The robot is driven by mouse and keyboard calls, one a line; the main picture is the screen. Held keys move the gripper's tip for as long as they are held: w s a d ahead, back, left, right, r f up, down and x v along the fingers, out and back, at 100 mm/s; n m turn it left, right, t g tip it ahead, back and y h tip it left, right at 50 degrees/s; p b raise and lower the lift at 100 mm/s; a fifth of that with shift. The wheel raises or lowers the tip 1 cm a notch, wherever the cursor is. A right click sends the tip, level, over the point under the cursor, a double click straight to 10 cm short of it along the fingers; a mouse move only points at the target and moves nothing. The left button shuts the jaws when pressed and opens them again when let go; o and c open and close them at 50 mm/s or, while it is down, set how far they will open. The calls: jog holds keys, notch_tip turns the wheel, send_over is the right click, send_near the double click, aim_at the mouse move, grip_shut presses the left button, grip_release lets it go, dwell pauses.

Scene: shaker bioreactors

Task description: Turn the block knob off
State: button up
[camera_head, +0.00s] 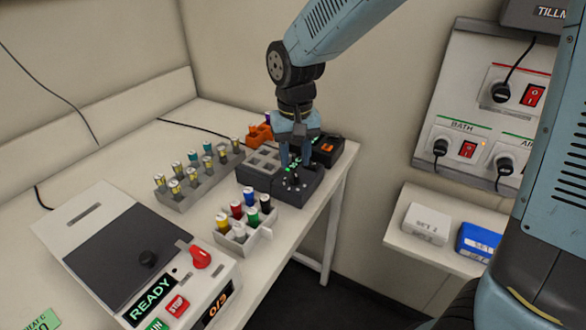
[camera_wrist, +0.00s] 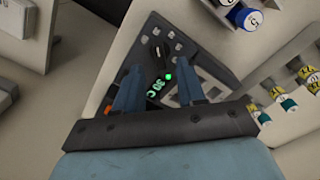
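The block unit (camera_head: 287,196) is a dark box near the table's right edge, with a dark knob (camera_head: 292,180) on its sloped front. In the wrist view the black knob (camera_wrist: 157,48) shows beyond my fingertips, with a pale mark at its top. Behind it a green display (camera_wrist: 155,89) reads about 30 C and a green light (camera_wrist: 168,76) is lit. My gripper (camera_head: 295,162) points down over the unit. It is open in the wrist view (camera_wrist: 160,72), its two fingers apart with nothing between them. I cannot tell whether a fingertip touches the unit.
A rack of colored-cap vials (camera_head: 235,238) stands in front of the unit, and a grey rack of vials (camera_head: 196,185) at left. A machine with a READY display (camera_head: 150,290) and red knob is nearer. A wall panel (camera_head: 460,125) with red switches is at right.

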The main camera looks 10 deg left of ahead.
aim_at(294, 171)
jog(key=shift+f, duration=2.05)
grip_shut()
